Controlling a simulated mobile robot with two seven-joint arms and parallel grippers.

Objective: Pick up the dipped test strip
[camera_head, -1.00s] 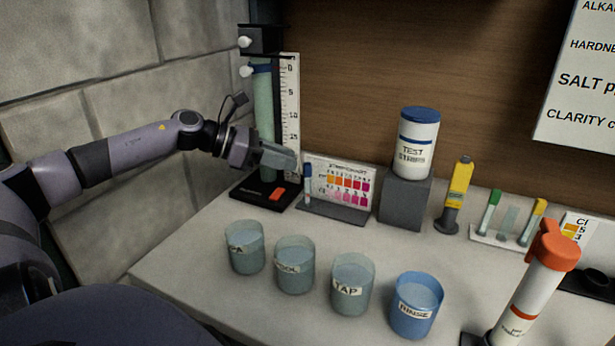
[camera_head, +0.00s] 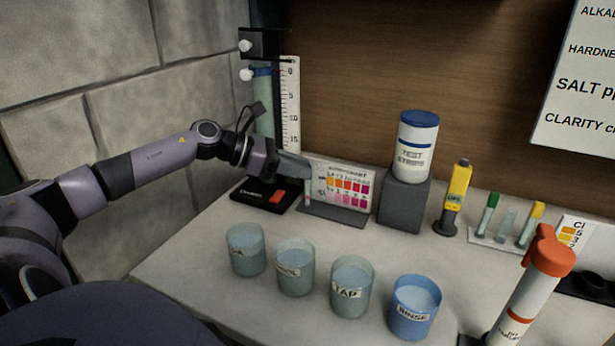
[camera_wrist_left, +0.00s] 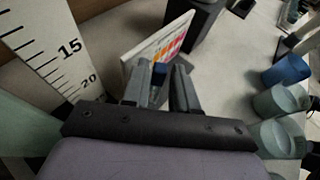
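The test strip, with a dark blue top end (camera_wrist_left: 159,73), stands upright at the left end of the colour chart stand. In the head view its pale lower part (camera_head: 308,191) shows just under my left gripper (camera_head: 302,172), which hides its top. In the left wrist view my left gripper (camera_wrist_left: 163,78) has its two fingers apart, with the blue end between them. A gap shows between the blue end and the right finger; contact on the left side is unclear. The colour chart (camera_head: 345,185) is just right of the gripper. My right gripper is not in view.
A ruler column (camera_head: 289,100) stands close behind the gripper. A grey block (camera_head: 404,205) carries the test strips bottle (camera_head: 417,145). Several cups stand in front, including the blue rinse cup (camera_head: 414,308). Bare counter lies between the cups and the chart stand.

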